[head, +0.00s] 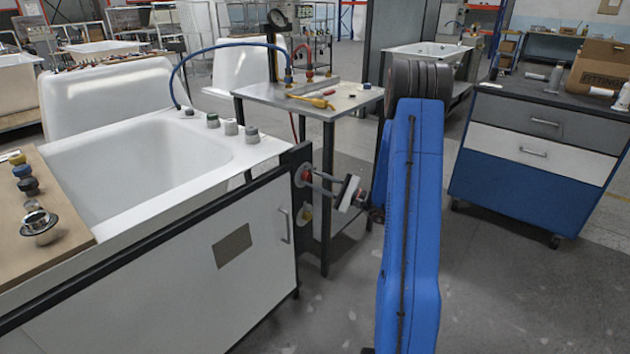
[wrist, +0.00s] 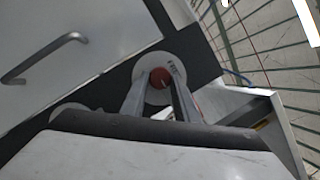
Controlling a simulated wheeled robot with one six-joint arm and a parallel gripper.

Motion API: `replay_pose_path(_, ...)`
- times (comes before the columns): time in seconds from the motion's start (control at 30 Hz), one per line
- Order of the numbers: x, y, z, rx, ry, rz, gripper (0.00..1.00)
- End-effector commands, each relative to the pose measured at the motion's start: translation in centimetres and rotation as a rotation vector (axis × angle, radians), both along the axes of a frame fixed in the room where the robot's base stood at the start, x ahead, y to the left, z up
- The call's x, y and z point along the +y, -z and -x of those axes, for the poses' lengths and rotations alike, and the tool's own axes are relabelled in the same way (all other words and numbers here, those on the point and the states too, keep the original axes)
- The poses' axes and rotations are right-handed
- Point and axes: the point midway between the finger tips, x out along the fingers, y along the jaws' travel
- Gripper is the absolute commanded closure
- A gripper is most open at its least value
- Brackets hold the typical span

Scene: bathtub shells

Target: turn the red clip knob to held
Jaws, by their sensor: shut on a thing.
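The red clip knob (head: 304,175) is on the black end post of the tub cabinet. In the wrist view the red knob (wrist: 160,77) sits at the middle of a white round plate (wrist: 154,60) with small dark marks at its right, too small to read. My gripper (head: 311,178) reaches it from the right in the head view. In the wrist view the two fingers of my gripper (wrist: 160,86) lie on either side of the knob, shut on it. The fingers hide the lower part of the plate. I cannot tell which setting the knob points to.
A yellowish knob (head: 306,214) is below the red one on the same post. The white tub (head: 140,165) and its cabinet door handle (head: 285,226) are to the left. A metal table (head: 320,105) with a gauge and hoses stands behind. A drawer cabinet (head: 540,140) is at right.

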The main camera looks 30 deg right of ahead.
Motion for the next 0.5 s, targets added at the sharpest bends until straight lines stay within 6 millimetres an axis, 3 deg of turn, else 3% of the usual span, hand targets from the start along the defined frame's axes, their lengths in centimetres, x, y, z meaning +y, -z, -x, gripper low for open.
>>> replay_pose_path(0.5,-0.06,0.13,0.01,0.014,0.003,-0.031,0.95)
